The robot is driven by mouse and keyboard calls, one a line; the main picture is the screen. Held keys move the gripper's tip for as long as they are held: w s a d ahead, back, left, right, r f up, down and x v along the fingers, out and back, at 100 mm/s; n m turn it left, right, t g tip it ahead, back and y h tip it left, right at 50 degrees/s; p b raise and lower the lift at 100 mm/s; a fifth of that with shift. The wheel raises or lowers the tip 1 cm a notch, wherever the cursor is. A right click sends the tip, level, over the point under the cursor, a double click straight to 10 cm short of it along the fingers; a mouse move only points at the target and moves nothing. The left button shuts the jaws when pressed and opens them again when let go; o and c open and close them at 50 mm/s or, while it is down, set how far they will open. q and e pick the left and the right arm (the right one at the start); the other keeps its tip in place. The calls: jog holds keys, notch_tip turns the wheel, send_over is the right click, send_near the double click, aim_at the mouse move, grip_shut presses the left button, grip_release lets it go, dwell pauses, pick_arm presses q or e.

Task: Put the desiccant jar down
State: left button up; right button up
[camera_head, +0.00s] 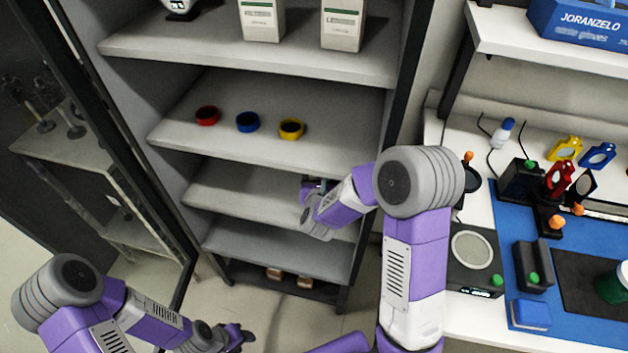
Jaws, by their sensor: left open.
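I cannot pick out a desiccant jar for certain. A dark green jar (612,284), cut off by the right edge, stands on the bench and may be it. My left gripper (245,337) is low at the bottom of the head view, open and empty, in front of the cabinet. My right gripper (318,188) reaches in at the right side of the cabinet by a middle shelf (240,193). My own wrist hides most of it, so its fingers and anything between them are unclear.
Red (207,115), blue (247,122) and yellow (291,128) rings sit on the shelf above. White boxes (262,20) stand higher. The open cabinet door (130,150) is at left. The bench (470,325) at right is crowded with optics. The lower shelf (270,246) looks clear.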

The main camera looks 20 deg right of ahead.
jog(key=shift+s+f+b, duration=0.1)
jog(key=shift+f+b, duration=0.2)
jog(key=shift+f, duration=1.3)
jog(key=shift+f, duration=0.15)
jog(key=o, duration=1.2)
